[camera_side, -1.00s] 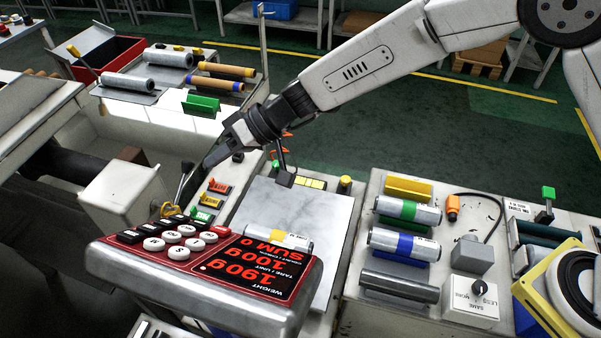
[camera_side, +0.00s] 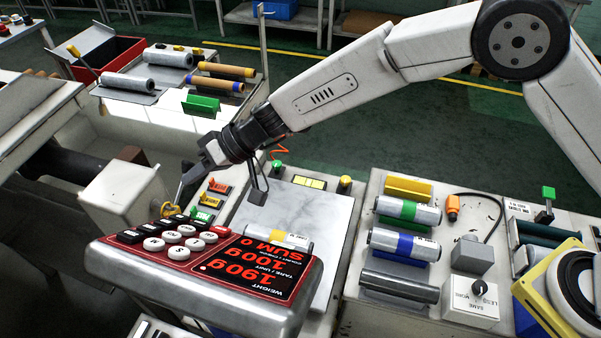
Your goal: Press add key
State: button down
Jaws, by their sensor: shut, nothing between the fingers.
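The scale's display unit (camera_side: 297,308) stands in the front with its screen reading WEIGHT 190g, 100g and SUM 0, upside down in this view. Its keypad has white round keys (camera_side: 178,253), several black keys (camera_side: 150,226) along the far edge and a red key (camera_side: 222,231). The key labels are too small to tell which is the add key. My gripper (camera_side: 184,186) is shut and empty, pointing down behind the keypad's far left edge. It looks apart from the keys. Its tips are hard to make out against the lever and yellow part there.
The grey scale plate (camera_side: 318,212) lies behind the display, with a film roll (camera_side: 284,240) partly hidden on it. Red, yellow and green tags (camera_side: 211,201) stand beside the plate. Rolls with green (camera_side: 408,210) and blue (camera_side: 402,243) bands lie to the right.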

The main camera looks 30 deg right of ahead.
aim_at(166, 224)
jog(key=a+f, duration=0.4)
jog(key=shift+s+a, duration=0.15)
jog(key=shift+a, duration=0.2)
jog(key=shift+s+a+f, duration=0.45)
jog(key=shift+f, duration=0.25)
